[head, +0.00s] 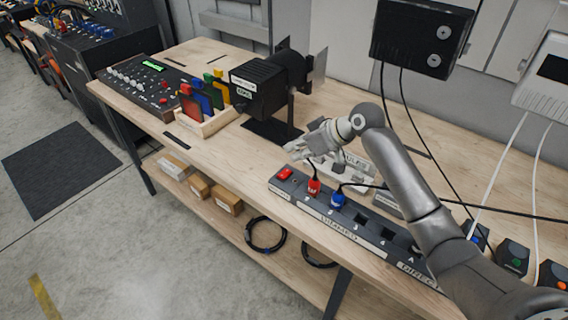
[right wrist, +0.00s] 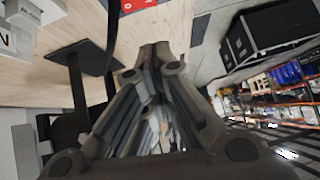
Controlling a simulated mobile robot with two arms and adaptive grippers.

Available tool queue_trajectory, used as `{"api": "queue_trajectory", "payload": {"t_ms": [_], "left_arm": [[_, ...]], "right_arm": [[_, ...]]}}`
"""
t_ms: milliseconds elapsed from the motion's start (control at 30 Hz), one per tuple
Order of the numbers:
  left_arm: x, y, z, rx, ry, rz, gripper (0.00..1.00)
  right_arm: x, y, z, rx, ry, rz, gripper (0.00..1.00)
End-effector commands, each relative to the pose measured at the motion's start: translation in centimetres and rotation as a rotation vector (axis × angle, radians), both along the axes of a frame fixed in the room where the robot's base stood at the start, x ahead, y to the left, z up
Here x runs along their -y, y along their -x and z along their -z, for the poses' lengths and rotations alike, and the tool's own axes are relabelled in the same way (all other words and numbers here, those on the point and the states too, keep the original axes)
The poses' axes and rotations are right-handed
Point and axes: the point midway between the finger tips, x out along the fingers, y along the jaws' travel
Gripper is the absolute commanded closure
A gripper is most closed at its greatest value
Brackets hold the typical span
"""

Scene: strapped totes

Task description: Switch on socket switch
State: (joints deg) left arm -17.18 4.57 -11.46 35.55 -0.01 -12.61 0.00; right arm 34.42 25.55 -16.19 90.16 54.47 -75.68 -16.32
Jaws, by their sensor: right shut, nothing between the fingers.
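The dimmer-style socket strip (head: 346,232) lies along the front edge of the wooden bench, with a row of numbered sockets. Its red switch (head: 285,173) is at the left end; whether it is on or off is too small to tell. A red plug (head: 314,187) and a blue plug (head: 338,199) sit in the first sockets. My right gripper (head: 294,150) is shut and empty, just above and behind the red switch. In the right wrist view its closed fingers (right wrist: 157,52) point toward the bench edge, and a red part with a white mark (right wrist: 140,3) is cut off at the top. My left gripper is not in view.
A black lamp (head: 262,88) on a flat foot stands behind the gripper. A wooden rack of coloured filters (head: 207,118) and a mixing console (head: 140,84) are to the left. Cables run from the plugs and the black wall box (head: 420,38). The bench's front left is mostly clear.

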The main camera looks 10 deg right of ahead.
Motion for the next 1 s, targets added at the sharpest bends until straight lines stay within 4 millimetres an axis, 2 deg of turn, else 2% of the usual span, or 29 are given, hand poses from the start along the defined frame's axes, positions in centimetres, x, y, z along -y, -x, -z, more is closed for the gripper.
{"api": "queue_trajectory", "payload": {"t_ms": [33, 233, 500, 633, 1000], "left_arm": [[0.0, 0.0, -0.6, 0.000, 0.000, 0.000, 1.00], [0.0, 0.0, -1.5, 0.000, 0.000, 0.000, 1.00], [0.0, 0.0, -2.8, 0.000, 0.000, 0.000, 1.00], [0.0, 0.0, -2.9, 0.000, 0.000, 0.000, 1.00], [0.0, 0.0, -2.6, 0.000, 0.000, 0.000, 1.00]], "right_arm": [[-0.6, -0.6, 0.5, -0.003, -0.003, 0.000, 1.00], [-2.5, -2.4, 3.1, -0.003, -0.002, -0.001, 1.00], [-2.7, -2.1, 6.6, -0.001, 0.000, 0.002, 1.00], [-2.7, -2.1, 7.3, 0.000, 0.001, 0.001, 1.00], [-2.7, -2.3, 7.5, 0.002, 0.003, 0.001, 1.00]]}}
